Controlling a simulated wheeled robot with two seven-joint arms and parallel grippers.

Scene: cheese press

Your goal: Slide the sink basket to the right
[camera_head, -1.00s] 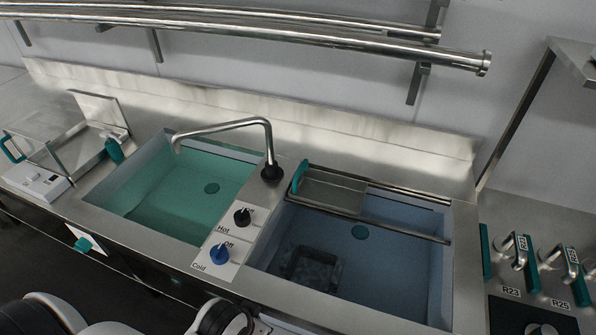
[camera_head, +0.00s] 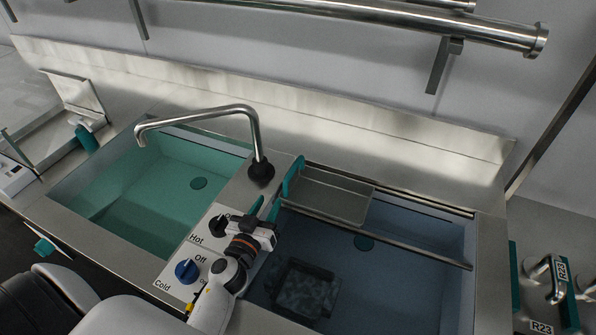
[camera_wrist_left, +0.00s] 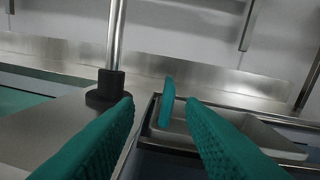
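The sink basket (camera_head: 330,196) is a shallow grey metal tray resting on two rails over the right-hand sink, at the left end of the rails. Its upright teal handle (camera_head: 292,177) is on its left end. My left gripper (camera_head: 264,208) is just in front and left of the handle, with its two teal fingers apart. In the left wrist view the handle (camera_wrist_left: 166,103) shows beyond and between the open fingertips, with the basket (camera_wrist_left: 235,132) behind the right finger. Nothing is held. My right gripper is not in view.
The tap (camera_head: 255,150) stands left of the basket. Hot and cold knobs (camera_head: 187,271) are on the divider near my left arm. The rails (camera_head: 430,256) are free to the right of the basket. A dark square container (camera_head: 303,290) sits in the right-hand sink.

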